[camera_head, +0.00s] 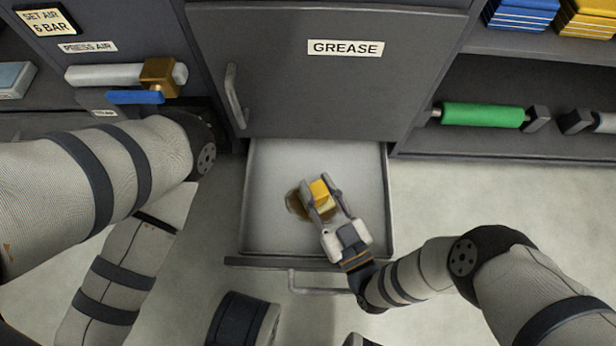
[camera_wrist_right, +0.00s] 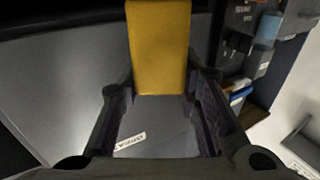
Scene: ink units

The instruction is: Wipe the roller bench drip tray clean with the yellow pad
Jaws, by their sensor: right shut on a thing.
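The drip tray (camera_head: 268,170) is a light grey open drawer below the cabinet door labelled GREASE. A brown stain (camera_head: 294,203) shows on its floor, partly hidden by my right gripper and the pad. My right gripper (camera_head: 320,194) is over the tray, shut on the yellow pad (camera_head: 319,190). The yellow pad also fills the top middle of the right wrist view (camera_wrist_right: 160,45), between the fingers. I cannot tell whether the pad touches the tray floor. My left arm comes in from the left, but its gripper is not in view.
The GREASE door (camera_head: 325,85) with its handle (camera_head: 235,96) is shut above the tray. A blue-handled valve (camera_head: 135,97) is at the upper left. A green roller (camera_head: 482,115) lies on the right shelf. The tray's front handle (camera_head: 320,290) sticks out over open floor.

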